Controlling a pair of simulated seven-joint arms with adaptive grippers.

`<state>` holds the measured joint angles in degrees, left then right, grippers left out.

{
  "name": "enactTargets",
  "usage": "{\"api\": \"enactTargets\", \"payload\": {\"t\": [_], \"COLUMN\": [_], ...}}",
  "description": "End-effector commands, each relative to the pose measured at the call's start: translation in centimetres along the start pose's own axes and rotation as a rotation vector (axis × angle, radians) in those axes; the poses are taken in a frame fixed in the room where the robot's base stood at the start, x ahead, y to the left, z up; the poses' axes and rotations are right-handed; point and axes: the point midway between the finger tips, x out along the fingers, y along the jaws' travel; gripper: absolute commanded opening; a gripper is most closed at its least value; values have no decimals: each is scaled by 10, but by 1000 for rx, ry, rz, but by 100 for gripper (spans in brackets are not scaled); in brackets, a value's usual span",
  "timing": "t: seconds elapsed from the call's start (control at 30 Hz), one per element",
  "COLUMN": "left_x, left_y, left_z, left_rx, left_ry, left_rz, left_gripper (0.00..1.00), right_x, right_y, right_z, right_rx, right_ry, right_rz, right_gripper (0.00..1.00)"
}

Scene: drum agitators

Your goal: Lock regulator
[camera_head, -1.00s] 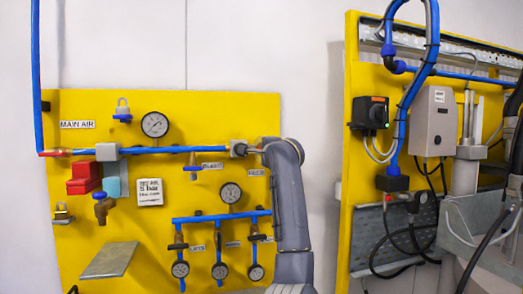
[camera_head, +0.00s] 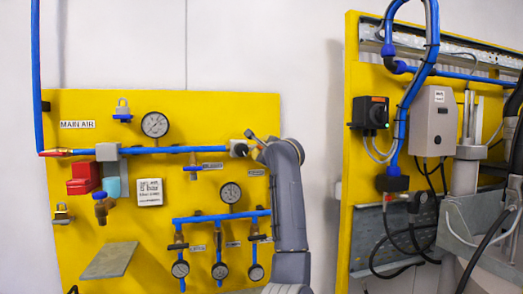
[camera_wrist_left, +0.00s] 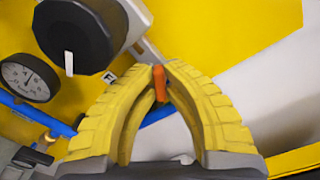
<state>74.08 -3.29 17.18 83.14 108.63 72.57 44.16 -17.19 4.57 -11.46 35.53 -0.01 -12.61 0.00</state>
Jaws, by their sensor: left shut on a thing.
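The regulator (camera_head: 238,148) is a pale block with a dark round knob at the right end of the blue main air pipe (camera_head: 180,150). In the left wrist view its black knob (camera_wrist_left: 82,38), with a white mark, is close at upper left. My left gripper (camera_head: 258,144) is beside the regulator in the head view. In the wrist view its yellow ribbed fingers (camera_wrist_left: 160,75) are closed at the tips on a small orange piece (camera_wrist_left: 160,84). Whether that piece is attached to the regulator is hidden. My right gripper is not in view.
A blue padlock (camera_head: 122,112) and a brass padlock (camera_head: 62,214) hang on the yellow panel (camera_head: 110,270). A gauge (camera_head: 155,125) is above the pipe and smaller gauges (camera_head: 220,271) are below. A grey shelf (camera_head: 110,261) juts out at lower left.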

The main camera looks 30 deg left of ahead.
Motion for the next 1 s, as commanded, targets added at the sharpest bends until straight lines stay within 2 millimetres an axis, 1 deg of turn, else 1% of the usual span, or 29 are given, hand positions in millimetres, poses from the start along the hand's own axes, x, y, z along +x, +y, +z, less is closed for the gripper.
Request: {"api": "enactTargets", "payload": {"t": [0.6,0.8,1.0], "left_x": [0,0,0], "left_y": [0,0,0], "left_z": [0,0,0], "left_rx": [582,751,883], "left_ry": [0,-1,0], "left_rz": [0,0,0], "left_gripper": [0,0,0], "right_x": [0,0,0], "right_y": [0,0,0], "right_z": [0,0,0], "right_rx": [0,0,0], "right_ry": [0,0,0], "right_rz": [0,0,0], "right_gripper": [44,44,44]}}
